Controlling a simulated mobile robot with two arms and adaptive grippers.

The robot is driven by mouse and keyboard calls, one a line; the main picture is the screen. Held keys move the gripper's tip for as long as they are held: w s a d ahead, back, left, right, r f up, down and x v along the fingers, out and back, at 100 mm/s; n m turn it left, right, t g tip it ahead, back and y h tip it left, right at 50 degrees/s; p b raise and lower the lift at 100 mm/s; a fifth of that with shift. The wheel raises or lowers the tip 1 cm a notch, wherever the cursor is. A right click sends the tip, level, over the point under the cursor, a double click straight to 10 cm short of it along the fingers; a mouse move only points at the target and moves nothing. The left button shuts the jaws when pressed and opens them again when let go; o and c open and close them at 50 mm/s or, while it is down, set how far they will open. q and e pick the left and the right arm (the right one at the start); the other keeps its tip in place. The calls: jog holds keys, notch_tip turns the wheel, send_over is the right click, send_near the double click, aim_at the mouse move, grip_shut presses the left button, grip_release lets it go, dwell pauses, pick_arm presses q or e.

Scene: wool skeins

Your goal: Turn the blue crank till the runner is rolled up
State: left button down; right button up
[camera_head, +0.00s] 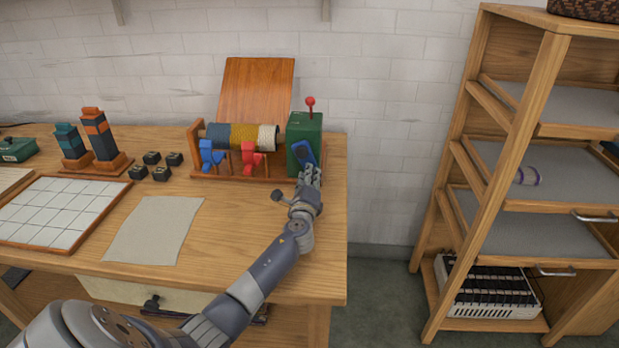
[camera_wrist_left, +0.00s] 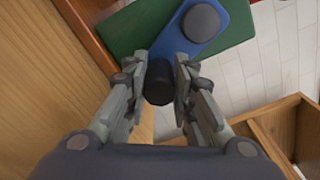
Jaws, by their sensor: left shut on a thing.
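The blue crank (camera_head: 303,153) sits on the front of a green housing (camera_head: 305,128) at the right end of a wooden winding stand. In the left wrist view, the blue crank arm (camera_wrist_left: 213,30) has a round dark hub and a black handle (camera_wrist_left: 159,80). My left gripper (camera_head: 309,175) is shut on that handle, with a finger on each side. A striped roll (camera_head: 243,136) in dark blue, yellow and cream lies across the stand; I take it to be the runner. How much is rolled up is unclear. My right gripper is out of view.
A red-knobbed lever (camera_head: 310,103) rises from the housing. Blue (camera_head: 210,155) and red (camera_head: 251,158) pieces stand before the roll. A tiled tray (camera_head: 62,241) and cloth sheet (camera_head: 154,230) lie left on the table. A wooden shelf unit (camera_head: 530,105) stands right, beyond a gap.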

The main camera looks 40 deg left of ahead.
pick_arm(q)
jog(key=c, duration=1.3)
grip_release()
jog(key=shift+a+r, duration=0.2)
jog(key=shift+r, duration=0.1)
jog(key=shift+c, duration=0.2)
jog(key=shift+w+f, duration=0.1)
jog(key=shift+f, duration=0.1)
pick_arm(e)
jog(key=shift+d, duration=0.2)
pick_arm(q)
jog(key=shift+d, duration=0.1)
jog(key=shift+s+d+f, duration=0.1)
jog(key=shift+s+d, duration=0.2)
jog(key=shift+s, duration=0.2)
jog(key=v, duration=1.1)
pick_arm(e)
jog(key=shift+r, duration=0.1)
